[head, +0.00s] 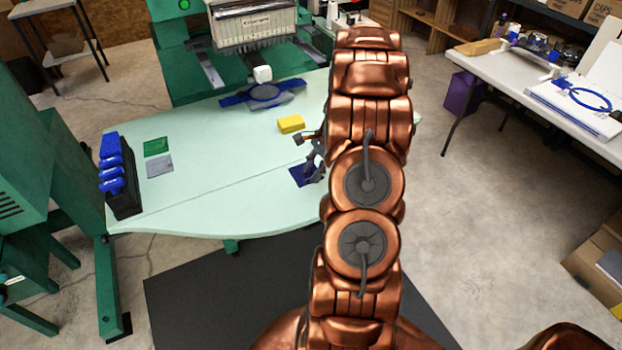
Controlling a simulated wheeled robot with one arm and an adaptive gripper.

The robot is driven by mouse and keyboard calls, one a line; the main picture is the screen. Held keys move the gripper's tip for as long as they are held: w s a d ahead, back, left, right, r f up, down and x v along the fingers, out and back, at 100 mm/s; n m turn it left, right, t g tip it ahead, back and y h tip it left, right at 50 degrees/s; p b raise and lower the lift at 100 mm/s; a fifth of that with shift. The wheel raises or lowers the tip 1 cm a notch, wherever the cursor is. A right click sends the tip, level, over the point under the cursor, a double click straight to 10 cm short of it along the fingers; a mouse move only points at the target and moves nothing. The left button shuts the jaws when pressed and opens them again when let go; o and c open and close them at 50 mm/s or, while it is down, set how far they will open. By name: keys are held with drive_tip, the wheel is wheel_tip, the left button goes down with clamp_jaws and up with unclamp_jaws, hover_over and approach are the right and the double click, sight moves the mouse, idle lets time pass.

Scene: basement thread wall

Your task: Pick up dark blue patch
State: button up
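The dark blue patch (297,177) lies on the pale green table (230,203), left of my arm in the head view. My gripper (311,170) is right beside the patch, at or just above its right side. It hides part of the patch, and my copper arm covers the area to the right. The fingers are small and partly hidden, so I cannot tell whether they are open or shut, or whether they touch the patch.
Green (156,147) and grey (159,165) patches lie at the left, near a dark rack with blue items (112,170). The table's middle is clear.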

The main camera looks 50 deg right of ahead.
clamp_jaws()
idle(1.1)
